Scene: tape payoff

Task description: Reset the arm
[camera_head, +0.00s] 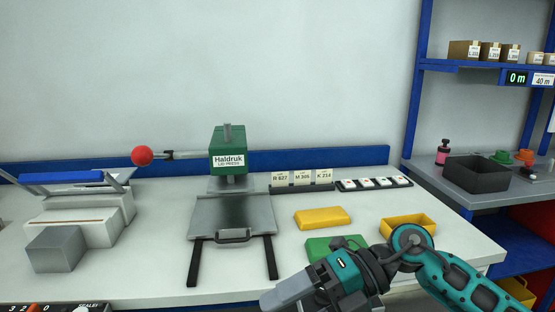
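One arm of mine, the right one in teal and dark grey, comes in from the lower right. Its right gripper (280,297) is low in front of the bench's front edge and points left. Its grey end looks like one block, so the finger gap does not show. I see nothing clearly held in it. My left arm and gripper are out of view. A green press (228,150) marked Haldruk stands at the back of the bench. Its lever arm sticks out to the left, roughly level, with a red ball knob (142,156) at its end.
The white bench (160,280) holds a grey sled plate (232,215) on dark rails, a yellow block (322,218), a green block (325,247) partly behind my arm, a yellow tray (393,222) and a grey machine (75,225). A blue shelf rack (416,95) stands right.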

